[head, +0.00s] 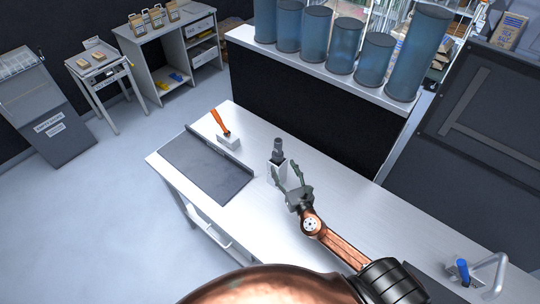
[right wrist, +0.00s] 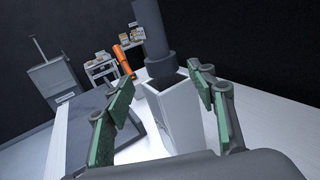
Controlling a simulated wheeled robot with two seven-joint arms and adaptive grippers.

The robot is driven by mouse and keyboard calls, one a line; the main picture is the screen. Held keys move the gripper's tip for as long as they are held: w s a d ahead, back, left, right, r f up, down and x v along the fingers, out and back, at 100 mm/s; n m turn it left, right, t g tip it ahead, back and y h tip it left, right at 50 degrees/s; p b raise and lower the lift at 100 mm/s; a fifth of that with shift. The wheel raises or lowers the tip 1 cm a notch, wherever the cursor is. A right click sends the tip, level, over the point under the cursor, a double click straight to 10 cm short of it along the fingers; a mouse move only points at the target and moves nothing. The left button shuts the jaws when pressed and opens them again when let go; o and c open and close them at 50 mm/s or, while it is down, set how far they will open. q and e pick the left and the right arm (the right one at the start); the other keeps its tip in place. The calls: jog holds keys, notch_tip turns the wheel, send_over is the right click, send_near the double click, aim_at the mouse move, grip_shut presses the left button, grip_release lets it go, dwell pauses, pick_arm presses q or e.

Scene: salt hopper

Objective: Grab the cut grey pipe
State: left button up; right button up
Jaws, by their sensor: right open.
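The grey pipe (head: 278,148) stands upright in a white square holder (head: 278,172) on the white table, with a wider collar low on it. In the right wrist view the pipe (right wrist: 155,30) rises out of the open top of the holder (right wrist: 175,115). My right gripper (head: 287,174) is open and empty at the near side of the holder. In the right wrist view its green-padded fingers (right wrist: 165,105) appear to either side of the holder, below the pipe's collar. I cannot tell whether they touch the holder. My left gripper is not in view.
An orange-handled tool (head: 218,120) stands in a white block left of the pipe. A dark grey mat (head: 205,168) with a raised edge covers the table's left end. A blue item (head: 463,269) is at the right. Blue cylinders (head: 345,45) line the raised shelf behind.

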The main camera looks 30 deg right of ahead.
aim_at(280, 159)
jog(key=shift+w+d, duration=0.2)
jog(key=shift+w, duration=0.25)
jog(key=shift+w+d+r, duration=0.1)
jog(key=shift+w, duration=0.25)
jog(key=shift+w+r, duration=0.1)
jog(key=shift+w, duration=0.3)
jog(key=w, duration=0.1)
jog(key=w+p, duration=0.1)
jog(key=w, duration=0.2)
jog(key=shift+w+d+r, duration=0.1)
jog(key=shift+w+d, duration=0.2)
jog(key=shift+w, duration=0.35)
jog(key=shift+d, duration=0.1)
jog(key=c, duration=0.9)
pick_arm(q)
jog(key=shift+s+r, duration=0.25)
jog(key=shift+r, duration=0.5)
pick_arm(e)
grip_shut()
